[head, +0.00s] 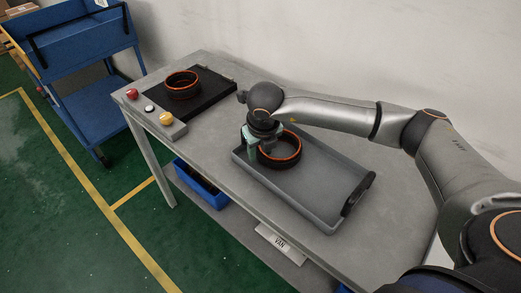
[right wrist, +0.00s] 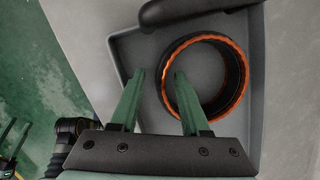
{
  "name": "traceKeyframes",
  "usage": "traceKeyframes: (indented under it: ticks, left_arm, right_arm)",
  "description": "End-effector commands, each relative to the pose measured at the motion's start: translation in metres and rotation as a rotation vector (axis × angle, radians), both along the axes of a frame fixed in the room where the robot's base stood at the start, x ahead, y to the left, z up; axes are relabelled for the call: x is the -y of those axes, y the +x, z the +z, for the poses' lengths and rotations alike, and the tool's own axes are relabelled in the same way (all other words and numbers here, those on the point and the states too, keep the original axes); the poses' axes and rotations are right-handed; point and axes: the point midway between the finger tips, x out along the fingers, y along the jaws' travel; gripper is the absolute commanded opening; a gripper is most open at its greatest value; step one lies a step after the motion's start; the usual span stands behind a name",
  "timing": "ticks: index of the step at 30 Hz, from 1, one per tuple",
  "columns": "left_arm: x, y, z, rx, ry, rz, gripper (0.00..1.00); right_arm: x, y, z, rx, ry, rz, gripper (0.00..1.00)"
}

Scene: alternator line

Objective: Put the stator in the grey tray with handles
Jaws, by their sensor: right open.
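A stator, a black ring with orange windings (head: 279,150), sits upright in the grey tray with handles (head: 322,188), toward its far left end. It also shows in the right wrist view (right wrist: 238,82). My right gripper (head: 252,140) is over the tray at the stator's left side. Its green fingers (right wrist: 160,76) are open, and the near part of the stator's wall appears to lie between the tips; I cannot tell whether they touch it. Another stator (head: 183,85) sits on a black plate (head: 213,95) at the table's left.
A button box (head: 150,110) with red, white and yellow buttons is at the table's left edge. A blue bin (head: 203,188) is on the lower shelf. A blue cart (head: 85,60) stands at left. The tray's near right part is empty.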

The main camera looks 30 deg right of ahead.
Motion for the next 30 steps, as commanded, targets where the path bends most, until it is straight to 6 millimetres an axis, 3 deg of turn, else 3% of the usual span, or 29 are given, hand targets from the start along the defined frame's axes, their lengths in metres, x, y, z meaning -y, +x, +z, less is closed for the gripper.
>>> traceKeyframes:
  ticks: [4, 8, 21, 30]
  left_arm:
    - [0.0, 0.0, 0.001, 0.0, 0.0, 0.0, 0.5]
    - [0.0, 0.0, 0.001, 0.0, 0.0, 0.0, 0.5]
    - [0.0, 0.0, 0.0, 0.0, -0.001, 0.001, 0.5]
    - [0.0, 0.0, 0.0, 0.0, -0.001, 0.001, 0.5]
  right_arm:
    - [0.0, 0.0, 0.004, 0.001, 0.0, 0.0, 0.46]
    - [-0.002, -0.005, 0.02, 0.003, 0.001, 0.001, 0.46]
    - [-0.01, -0.027, 0.103, 0.003, 0.001, 0.001, 0.46]
    - [-0.011, -0.032, 0.117, 0.0, 0.0, 0.0, 0.46]
